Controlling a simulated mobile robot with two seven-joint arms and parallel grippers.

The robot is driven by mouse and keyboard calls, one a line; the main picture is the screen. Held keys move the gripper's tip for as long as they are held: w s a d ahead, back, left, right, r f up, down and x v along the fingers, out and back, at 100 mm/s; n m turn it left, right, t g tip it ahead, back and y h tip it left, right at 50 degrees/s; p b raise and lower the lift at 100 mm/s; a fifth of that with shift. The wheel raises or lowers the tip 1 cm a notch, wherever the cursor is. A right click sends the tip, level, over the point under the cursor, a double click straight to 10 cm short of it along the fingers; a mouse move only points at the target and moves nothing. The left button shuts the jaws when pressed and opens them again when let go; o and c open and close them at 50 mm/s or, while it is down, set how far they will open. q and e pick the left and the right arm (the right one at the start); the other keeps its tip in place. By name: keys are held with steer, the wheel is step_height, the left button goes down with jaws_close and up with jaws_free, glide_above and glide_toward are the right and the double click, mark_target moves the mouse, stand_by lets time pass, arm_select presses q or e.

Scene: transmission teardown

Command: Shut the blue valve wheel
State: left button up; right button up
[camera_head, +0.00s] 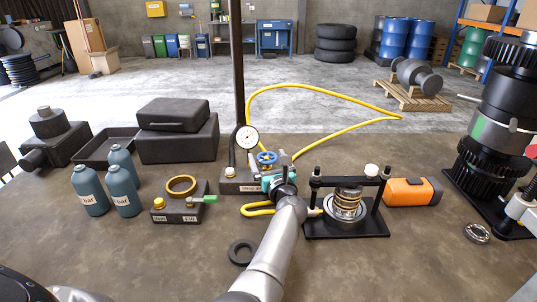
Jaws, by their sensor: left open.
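The blue valve wheel (266,157) sits on top of a fitting on a dark labelled base block (236,186), beside a round white-faced gauge (247,137). My left gripper (273,178) is just in front of and below the wheel, in front of the fitting. It is open. My left arm hides part of the block and fitting, and whether the fingers touch the wheel cannot be told. My right gripper is not in view; part of an arm shows at the right edge.
A yellow hose (330,94) loops behind the block. A press frame with a spring (347,203) and an orange box (411,191) stand to the right. Teal bottles (122,194) and a block with a brass ring (181,186) are left. A black ring (242,252) lies in front.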

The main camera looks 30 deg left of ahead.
arm_select(q)
steer(key=shift+s, duration=0.1)
steer(key=shift+c, duration=1.2)
steer(key=c, duration=1)
steer(key=shift+h, duration=0.3)
